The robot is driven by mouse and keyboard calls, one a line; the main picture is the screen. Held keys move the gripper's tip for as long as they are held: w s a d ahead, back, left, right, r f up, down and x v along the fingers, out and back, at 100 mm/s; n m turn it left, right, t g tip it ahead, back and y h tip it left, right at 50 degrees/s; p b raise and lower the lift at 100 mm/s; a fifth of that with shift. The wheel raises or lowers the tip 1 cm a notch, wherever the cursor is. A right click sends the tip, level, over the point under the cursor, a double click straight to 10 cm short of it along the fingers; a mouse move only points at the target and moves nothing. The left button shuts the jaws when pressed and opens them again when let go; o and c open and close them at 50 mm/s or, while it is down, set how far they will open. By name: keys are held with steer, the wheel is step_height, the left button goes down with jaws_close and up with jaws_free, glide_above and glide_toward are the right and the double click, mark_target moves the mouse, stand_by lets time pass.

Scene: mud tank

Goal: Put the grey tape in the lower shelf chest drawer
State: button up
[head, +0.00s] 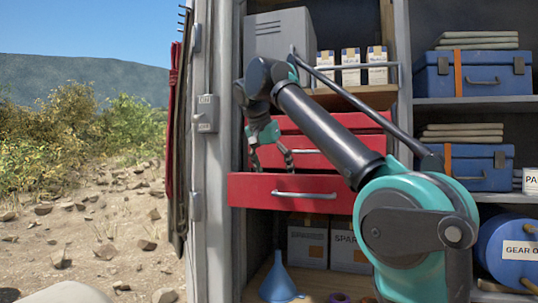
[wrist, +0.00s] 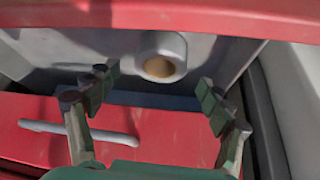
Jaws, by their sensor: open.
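The red chest (head: 310,139) stands on the shelf, and its lower drawer (head: 325,196) is pulled out. The drawer's inside is hidden behind its front in the head view. In the wrist view, the grey tape (wrist: 178,46) is a roll with a tan core, lying on the open drawer's grey floor. The drawer's red front edge (wrist: 160,12) crosses the top of that view. My gripper (head: 272,162) is above the open drawer, pointing down. In the wrist view its fingers (wrist: 160,88) are spread wide and empty, apart from the tape, which lies just beyond the fingertips.
A grey metal box (head: 279,35) and small cartons (head: 351,67) stand above the chest. A blue funnel (head: 279,280) and boxes (head: 308,242) are below the drawer. Blue toolboxes (head: 480,168) fill shelves at right. A grey post (head: 208,150) stands close left of the chest.

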steer(key=v, duration=0.7)
steer(key=shift+r, duration=0.15)
steer(key=shift+s+a, duration=0.1)
steer(key=shift+a, duration=0.05)
